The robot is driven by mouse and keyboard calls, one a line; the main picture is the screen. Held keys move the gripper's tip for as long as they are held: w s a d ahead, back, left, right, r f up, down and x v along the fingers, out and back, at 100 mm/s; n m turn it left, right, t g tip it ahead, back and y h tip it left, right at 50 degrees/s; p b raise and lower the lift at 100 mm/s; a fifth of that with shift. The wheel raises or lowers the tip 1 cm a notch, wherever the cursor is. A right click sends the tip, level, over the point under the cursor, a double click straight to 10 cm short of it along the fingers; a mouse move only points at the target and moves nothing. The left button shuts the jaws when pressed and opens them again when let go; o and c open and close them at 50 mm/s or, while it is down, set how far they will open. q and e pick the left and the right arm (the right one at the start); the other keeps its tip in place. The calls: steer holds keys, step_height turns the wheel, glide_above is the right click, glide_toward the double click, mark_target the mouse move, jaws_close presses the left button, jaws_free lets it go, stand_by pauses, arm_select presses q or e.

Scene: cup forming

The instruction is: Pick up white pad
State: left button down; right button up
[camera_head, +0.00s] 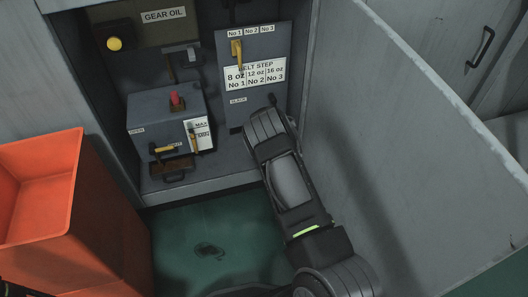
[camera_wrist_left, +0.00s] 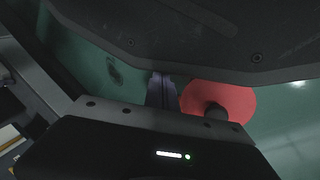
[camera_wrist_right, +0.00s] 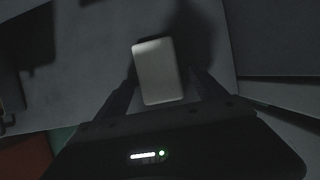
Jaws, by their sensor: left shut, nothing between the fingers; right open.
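The white pad (camera_wrist_right: 158,72) shows in the right wrist view as a pale rounded rectangle against a grey surface. My right gripper (camera_wrist_right: 163,90) is open, with one finger on each side of the pad's lower part. I cannot tell whether the fingers touch it. In the head view my right arm reaches up to the open cabinet and its end hides the fingers; I cannot make out the pad there. My left gripper (camera_wrist_left: 162,88) is shut and empty above the green floor in the left wrist view. It is not visible in the head view.
The cabinet holds a grey box with a red knob (camera_head: 176,101) and a panel with a yellow lever (camera_head: 237,52). The open door (camera_head: 400,130) stands right of my arm. Orange bins (camera_head: 40,190) stand left. A red disc (camera_wrist_left: 225,98) lies near my left gripper in view.

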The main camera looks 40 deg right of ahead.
steer(key=shift+c, duration=0.3)
steer(key=c, duration=1.4)
